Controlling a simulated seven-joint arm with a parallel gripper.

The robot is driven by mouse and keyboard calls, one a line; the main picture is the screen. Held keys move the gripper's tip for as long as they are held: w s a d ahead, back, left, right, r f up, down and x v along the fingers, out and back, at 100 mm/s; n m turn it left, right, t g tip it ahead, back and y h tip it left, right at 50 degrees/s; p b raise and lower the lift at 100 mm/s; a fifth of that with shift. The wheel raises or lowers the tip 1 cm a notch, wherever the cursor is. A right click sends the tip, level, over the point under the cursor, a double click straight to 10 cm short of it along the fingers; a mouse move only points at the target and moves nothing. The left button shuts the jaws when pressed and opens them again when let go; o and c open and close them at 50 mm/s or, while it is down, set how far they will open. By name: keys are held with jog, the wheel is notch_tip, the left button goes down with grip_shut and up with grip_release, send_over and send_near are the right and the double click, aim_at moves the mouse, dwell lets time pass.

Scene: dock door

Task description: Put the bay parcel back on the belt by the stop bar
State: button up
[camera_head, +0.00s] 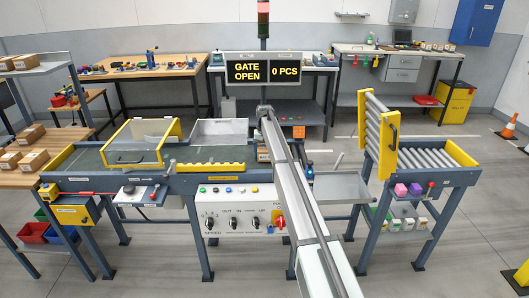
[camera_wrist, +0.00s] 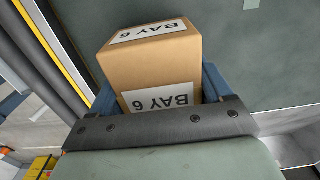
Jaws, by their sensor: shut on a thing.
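The bay parcel, a brown box (camera_wrist: 150,65) with white "BAY 6" labels, sits between the two blue fingers of my gripper (camera_wrist: 158,88) in the wrist view. My gripper is shut on it. In the head view my arm hides most of the gripper, and only a small brown part of the parcel (camera_head: 262,154) shows beside it. The dark green belt (camera_head: 88,159) runs along the conveyor at left; a grey-green surface (camera_wrist: 255,55) lies beyond the parcel. A notched yellow bar (camera_head: 210,167) lies along the conveyor's near edge. I cannot tell whether the parcel touches the surface.
A yellow-framed clear gate (camera_head: 140,142) stands over the belt. A sign (camera_head: 261,72) reads "GATE OPEN 0 PCS". A control panel (camera_head: 237,210) is on the near side. A roller section with a raised yellow-sided part (camera_head: 380,130) stands at right. Several boxes (camera_head: 20,158) lie at far left.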

aim_at(264, 146)
jog(key=shift+f, duration=0.15)
jog(key=o, duration=1.1)
notch_tip(264, 146, up, 12)
jog(key=shift+r, duration=0.15)
